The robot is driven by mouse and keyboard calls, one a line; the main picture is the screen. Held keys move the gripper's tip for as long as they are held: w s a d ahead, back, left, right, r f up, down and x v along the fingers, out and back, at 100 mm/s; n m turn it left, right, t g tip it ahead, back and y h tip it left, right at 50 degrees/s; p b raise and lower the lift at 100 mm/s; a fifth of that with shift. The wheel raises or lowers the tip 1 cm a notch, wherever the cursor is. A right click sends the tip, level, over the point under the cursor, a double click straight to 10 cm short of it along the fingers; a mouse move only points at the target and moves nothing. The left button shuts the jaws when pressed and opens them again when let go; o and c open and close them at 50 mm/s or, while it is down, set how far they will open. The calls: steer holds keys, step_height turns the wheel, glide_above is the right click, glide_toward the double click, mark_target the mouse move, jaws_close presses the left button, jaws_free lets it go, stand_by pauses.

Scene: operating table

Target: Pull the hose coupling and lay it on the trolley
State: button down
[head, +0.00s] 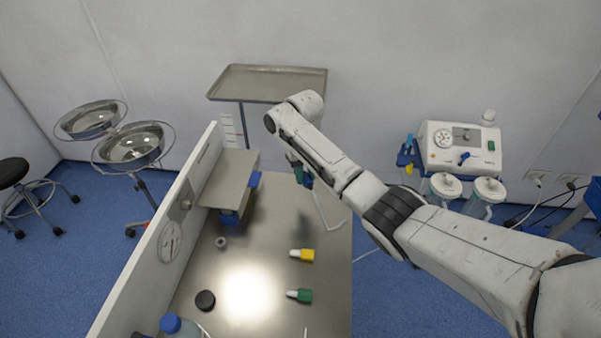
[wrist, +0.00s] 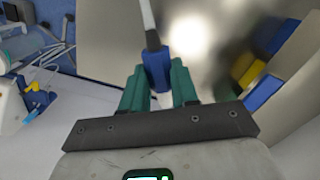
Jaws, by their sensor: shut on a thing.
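My gripper (head: 303,178) hangs above the far part of a steel top (head: 270,225). In the wrist view its green fingers (wrist: 158,88) are shut on the blue hose coupling (wrist: 155,65), with one finger on each side. A pale hose (wrist: 147,18) with a dark collar runs from the coupling. In the head view the hose (head: 321,208) hangs down towards the steel top; my arm hides most of the coupling there. The coupling shows no contact with a socket. I cannot tell which surface is the trolley.
A white panel (head: 160,240) walls the steel top's left side, beside a raised grey block (head: 226,185). Yellow (head: 302,255) and green (head: 300,295) pieces and a black cap (head: 205,300) lie on it. A tray stand (head: 268,82) and suction unit (head: 460,150) stand beyond.

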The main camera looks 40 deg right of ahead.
steer(key=shift+f+b, duration=3.6)
steer(key=shift+f, duration=0.35)
steer(key=c, duration=0.8)
jaws_free()
steer(key=r, duration=0.7)
steer(key=r+p, duration=0.1)
steer(key=r, duration=0.2)
steer(key=shift+w+d+r, duration=0.15)
steer(key=shift+w+r, duration=0.15)
steer(key=shift+r, duration=0.1)
